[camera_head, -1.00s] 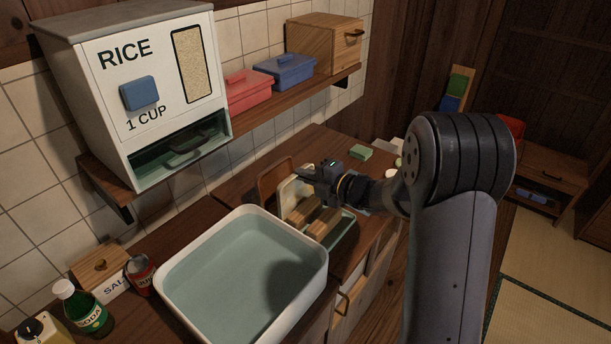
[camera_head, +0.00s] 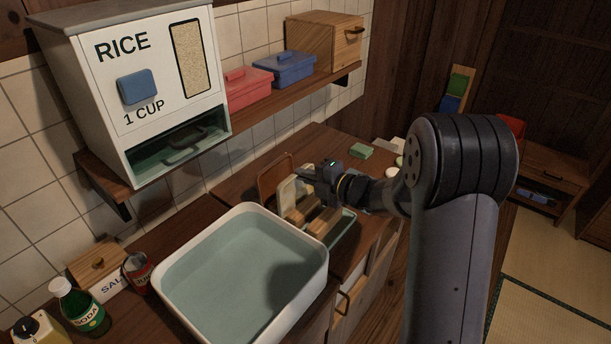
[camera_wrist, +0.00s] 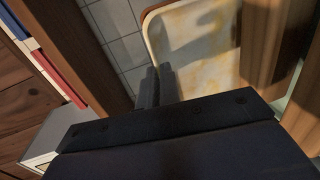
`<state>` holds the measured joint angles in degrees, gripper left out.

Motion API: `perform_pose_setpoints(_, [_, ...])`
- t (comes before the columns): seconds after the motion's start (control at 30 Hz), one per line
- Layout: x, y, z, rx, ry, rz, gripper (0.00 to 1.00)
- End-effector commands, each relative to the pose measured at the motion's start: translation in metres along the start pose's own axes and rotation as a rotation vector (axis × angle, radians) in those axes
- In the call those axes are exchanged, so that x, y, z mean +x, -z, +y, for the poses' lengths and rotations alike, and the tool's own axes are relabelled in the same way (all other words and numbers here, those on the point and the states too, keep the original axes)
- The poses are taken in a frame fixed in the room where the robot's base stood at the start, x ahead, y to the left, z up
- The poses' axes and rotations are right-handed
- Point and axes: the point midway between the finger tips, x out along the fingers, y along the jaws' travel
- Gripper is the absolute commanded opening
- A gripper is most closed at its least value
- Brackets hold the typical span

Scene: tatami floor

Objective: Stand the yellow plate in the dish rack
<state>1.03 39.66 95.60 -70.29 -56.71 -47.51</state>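The plate (camera_head: 287,196) is pale cream with yellowish patches. It stands on edge, steeply tilted, at the left end of the dish rack (camera_head: 345,235), which has wooden slats and a greenish tray. In the wrist view the plate's face (camera_wrist: 195,45) fills the upper middle, with its rim on the left and wooden slats (camera_wrist: 262,45) close on its right. My gripper (camera_head: 308,175) is at the plate's upper edge. In the wrist view its fingers (camera_wrist: 157,86) are close together at the rim and appear shut on it. The plate's lower edge is hidden, so its seating cannot be told.
A brown board (camera_head: 273,176) stands just left of the plate. A white basin of water (camera_head: 240,270) is in front of the rack. The shelf above holds the rice dispenser (camera_head: 140,85), a red box (camera_head: 247,92) and a blue box (camera_head: 284,69). A green sponge (camera_head: 361,151) lies behind.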

Motion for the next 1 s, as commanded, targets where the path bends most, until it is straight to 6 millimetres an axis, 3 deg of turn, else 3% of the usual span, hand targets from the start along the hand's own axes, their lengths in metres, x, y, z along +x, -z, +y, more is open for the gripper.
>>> perform_pose_setpoints(0.3, [0.001, 0.000, -0.003, -0.001, -0.001, 0.000, 0.00])
perform_pose_setpoints(0.33, [0.001, 0.000, -0.002, -0.001, -0.001, 0.000, 0.07])
perform_pose_setpoints(0.6, [0.001, 0.000, -0.002, 0.000, 0.000, 0.000, 0.29])
perform_pose_setpoints(0.87, [-0.001, 0.000, -0.003, 0.001, 0.001, 0.000, 0.29])
perform_pose_setpoints(1.0, [-0.014, -0.001, -0.003, 0.001, 0.000, -0.004, 0.29])
